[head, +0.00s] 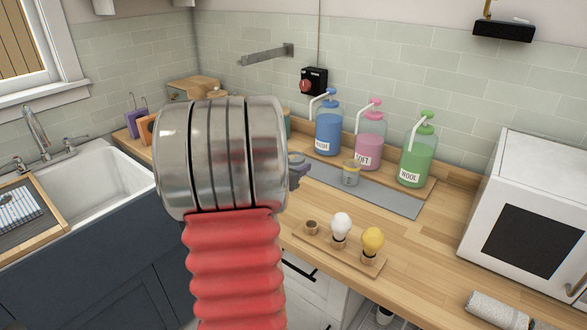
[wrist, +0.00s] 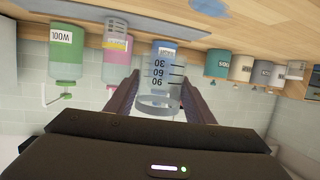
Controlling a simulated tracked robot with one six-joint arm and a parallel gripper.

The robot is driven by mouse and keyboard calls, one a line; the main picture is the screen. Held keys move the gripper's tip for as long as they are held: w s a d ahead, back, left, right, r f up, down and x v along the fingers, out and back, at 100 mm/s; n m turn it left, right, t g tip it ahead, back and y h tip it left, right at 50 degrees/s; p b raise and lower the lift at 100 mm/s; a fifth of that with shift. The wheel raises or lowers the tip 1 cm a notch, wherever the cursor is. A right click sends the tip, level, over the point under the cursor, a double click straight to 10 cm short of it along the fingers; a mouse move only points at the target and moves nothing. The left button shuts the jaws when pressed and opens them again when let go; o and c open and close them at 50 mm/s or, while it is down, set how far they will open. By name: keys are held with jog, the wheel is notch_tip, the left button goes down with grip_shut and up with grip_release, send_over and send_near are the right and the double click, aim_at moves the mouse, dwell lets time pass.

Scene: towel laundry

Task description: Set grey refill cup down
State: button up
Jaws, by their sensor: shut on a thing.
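The refill cup (wrist: 160,86) is a clear greyish cup with dark 30, 60 and 90 marks. It sits between the two dark fingers of my gripper (wrist: 161,98) in the wrist view, which is upside down. My gripper is shut on it, and the cup appears upright. In the head view, my big metal wrist hides most of my gripper (head: 299,170); the held cup cannot be made out there. The grey mat (head: 385,196) lies on the counter to the right of my gripper. The gap between cup and counter cannot be told.
Blue (head: 328,130), pink (head: 369,140) and green (head: 415,155) pump bottles stand behind the mat. A bulb board (head: 325,250) lies in front, a white microwave (head: 530,215) at right.

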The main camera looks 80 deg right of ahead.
jog(key=w+a+f+n+t, duration=0.1)
jog(key=w+a+n+t, duration=0.25)
jog(key=w, duration=0.75)
jog(key=w+a+n+t, duration=0.25)
jog(key=w+a, duration=0.25)
jog(key=w, duration=0.5)
jog(key=w+a+f+n+t+y, duration=0.2)
jog(key=w+a+n+t+y, duration=0.3)
jog(key=w+a, duration=1.15)
jog(key=w+a+f+n+t+y, duration=0.1)
jog(key=w+a+n+t+y, duration=0.1)
jog(key=a, duration=1.1)
jog(key=w+a+f+n+t+y, duration=0.2)
jog(key=w+a+n+y, duration=0.2)
jog(key=a, duration=0.9)
jog(key=w+a+f+n+t+y, duration=0.1)
jog(key=w+a+n+t+y, duration=0.1)
jog(key=a, duration=1.1)
jog(key=shift+w+a+f+n+t+y, duration=0.35)
jog(key=shift+w+n+y, duration=0.3)
jog(key=shift+w, duration=0.4)
jog(key=shift+d, duration=0.1)
